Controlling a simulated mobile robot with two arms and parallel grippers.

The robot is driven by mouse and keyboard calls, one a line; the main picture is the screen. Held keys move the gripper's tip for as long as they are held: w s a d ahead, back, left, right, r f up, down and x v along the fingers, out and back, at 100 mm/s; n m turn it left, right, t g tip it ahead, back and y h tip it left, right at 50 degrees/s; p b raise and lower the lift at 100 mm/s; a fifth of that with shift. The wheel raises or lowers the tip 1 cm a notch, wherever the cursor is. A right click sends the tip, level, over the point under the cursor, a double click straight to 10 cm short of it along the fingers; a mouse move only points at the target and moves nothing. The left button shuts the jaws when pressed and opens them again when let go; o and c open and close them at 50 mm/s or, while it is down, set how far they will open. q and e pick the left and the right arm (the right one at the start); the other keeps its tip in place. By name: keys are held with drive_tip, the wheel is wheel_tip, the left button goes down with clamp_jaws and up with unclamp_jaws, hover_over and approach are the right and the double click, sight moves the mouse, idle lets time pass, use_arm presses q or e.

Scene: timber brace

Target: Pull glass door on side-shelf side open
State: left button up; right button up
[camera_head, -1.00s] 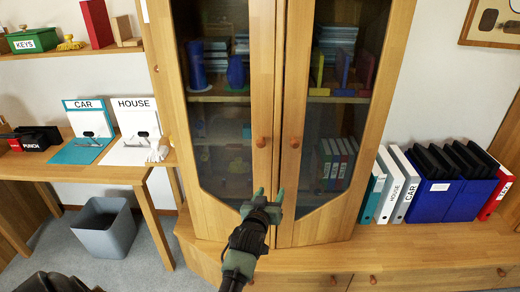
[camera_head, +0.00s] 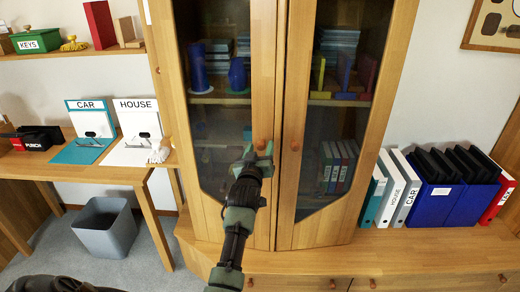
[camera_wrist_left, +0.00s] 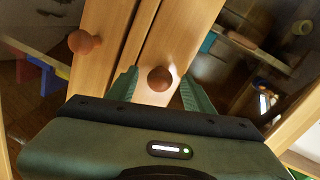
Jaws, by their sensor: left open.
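The wooden cabinet has two glass doors, both closed. The left glass door (camera_head: 215,110), on the side of the wall shelf and desk, has a round wooden knob (camera_head: 261,145) near its inner edge. My left gripper (camera_head: 258,153) is open at this knob. In the left wrist view the knob (camera_wrist_left: 160,78) sits between the two green fingers, with a visible gap to each side. Whether a finger touches it cannot be told. The right glass door (camera_head: 338,120) has its own knob (camera_head: 295,145), also seen in the left wrist view (camera_wrist_left: 84,42). My right gripper is not in view.
A desk (camera_head: 75,174) with CAR and HOUSE stands stands left, a grey bin (camera_head: 107,228) below it. A wall shelf (camera_head: 75,53) is above. Binders (camera_head: 400,190) and a blue file box (camera_head: 440,203) stand on the low cabinet (camera_head: 420,250) at right.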

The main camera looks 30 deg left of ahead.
use_arm(q)
drive_tip(key=shift+c, duration=0.3)
clamp_jaws()
idle(1.1)
